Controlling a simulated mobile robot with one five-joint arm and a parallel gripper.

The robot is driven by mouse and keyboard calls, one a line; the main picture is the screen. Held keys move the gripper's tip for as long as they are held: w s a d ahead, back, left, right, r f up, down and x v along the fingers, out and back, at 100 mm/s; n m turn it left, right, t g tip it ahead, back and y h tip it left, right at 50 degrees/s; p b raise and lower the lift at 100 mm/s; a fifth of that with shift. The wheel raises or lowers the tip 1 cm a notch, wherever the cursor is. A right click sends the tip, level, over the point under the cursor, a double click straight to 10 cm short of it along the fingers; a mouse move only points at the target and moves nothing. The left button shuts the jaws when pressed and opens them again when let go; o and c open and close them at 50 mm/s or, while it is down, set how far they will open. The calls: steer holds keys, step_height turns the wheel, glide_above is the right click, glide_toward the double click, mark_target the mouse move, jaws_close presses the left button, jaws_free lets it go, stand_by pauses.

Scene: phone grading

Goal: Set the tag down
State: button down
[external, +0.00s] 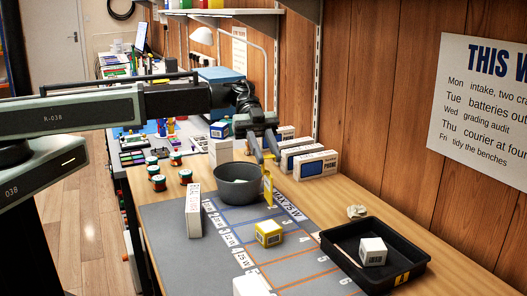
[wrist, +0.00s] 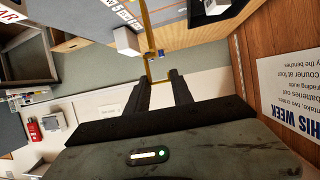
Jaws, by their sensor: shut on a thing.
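A yellow tag (external: 267,188) hangs upright below my gripper (external: 266,158), just right of the dark grey bowl. My gripper is shut on the tag's upper end. In the wrist view, the tag (wrist: 148,38) shows as a thin yellow strip beyond the two dark fingertips of my gripper (wrist: 159,79). I cannot tell whether its lower end touches the grey mat (external: 165,222). The mat has numbered, printed rows.
The grey bowl (external: 238,192) stands close left of the tag. A yellow-and-white box (external: 268,238) lies in front on the mat. A tall white box (external: 193,212) stands left. A black tray (external: 335,250) holding a white box is at right. Phone boxes (external: 316,165) stand behind.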

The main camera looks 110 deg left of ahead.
steer(key=d+m+g+h, duration=0.2)
steer(key=d+m+g, duration=0.1)
steer(key=d, duration=1.8)
step_height(320, 180, down, 9)
steer(key=b, duration=0.9)
steer(key=shift+s, duration=0.3)
steer(key=c, duration=1.1)
jaws_free()
steer(key=p+v, duration=0.5)
steer(key=v, duration=0.7)
steer(key=shift+d+r, duration=0.15)
steer(key=shift+r, duration=0.05)
